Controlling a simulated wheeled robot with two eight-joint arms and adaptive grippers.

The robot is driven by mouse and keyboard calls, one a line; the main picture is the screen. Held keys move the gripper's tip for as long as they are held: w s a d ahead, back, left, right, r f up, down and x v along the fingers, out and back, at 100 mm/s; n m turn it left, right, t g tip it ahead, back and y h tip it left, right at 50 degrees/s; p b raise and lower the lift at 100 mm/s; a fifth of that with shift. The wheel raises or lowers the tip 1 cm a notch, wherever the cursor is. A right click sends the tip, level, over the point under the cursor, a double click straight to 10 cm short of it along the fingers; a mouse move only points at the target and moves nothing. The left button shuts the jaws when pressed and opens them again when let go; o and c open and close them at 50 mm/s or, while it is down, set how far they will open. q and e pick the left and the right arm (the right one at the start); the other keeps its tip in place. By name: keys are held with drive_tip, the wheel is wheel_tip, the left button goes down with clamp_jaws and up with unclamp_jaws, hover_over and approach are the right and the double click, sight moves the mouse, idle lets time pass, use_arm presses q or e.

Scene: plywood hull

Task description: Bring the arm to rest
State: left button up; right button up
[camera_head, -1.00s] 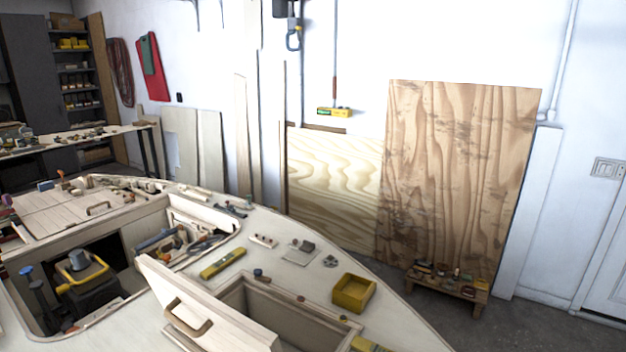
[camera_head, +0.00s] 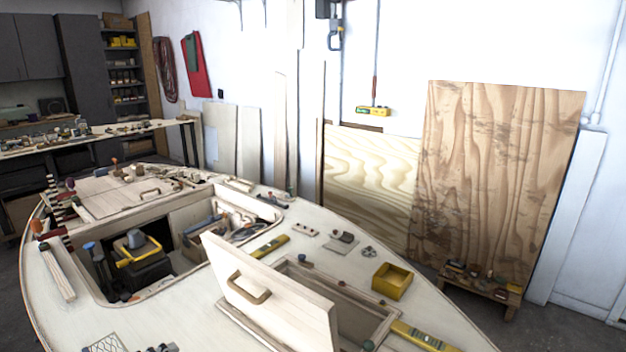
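Neither of my arms and neither gripper shows in the head view. The pale plywood hull deck (camera_head: 180,318) fills the lower part of the view. A hatch lid (camera_head: 262,292) with a wooden handle stands tilted open beside a rectangular opening on the deck. A larger opening at the left holds a black and yellow machine (camera_head: 141,259).
A yellow open box (camera_head: 392,281) and a yellow level (camera_head: 424,337) lie on the deck's right side. Small tools lie around the openings. A low wooden stand (camera_head: 479,287) is on the floor by a leaning plywood sheet (camera_head: 495,180). A workbench (camera_head: 95,137) stands at the back left.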

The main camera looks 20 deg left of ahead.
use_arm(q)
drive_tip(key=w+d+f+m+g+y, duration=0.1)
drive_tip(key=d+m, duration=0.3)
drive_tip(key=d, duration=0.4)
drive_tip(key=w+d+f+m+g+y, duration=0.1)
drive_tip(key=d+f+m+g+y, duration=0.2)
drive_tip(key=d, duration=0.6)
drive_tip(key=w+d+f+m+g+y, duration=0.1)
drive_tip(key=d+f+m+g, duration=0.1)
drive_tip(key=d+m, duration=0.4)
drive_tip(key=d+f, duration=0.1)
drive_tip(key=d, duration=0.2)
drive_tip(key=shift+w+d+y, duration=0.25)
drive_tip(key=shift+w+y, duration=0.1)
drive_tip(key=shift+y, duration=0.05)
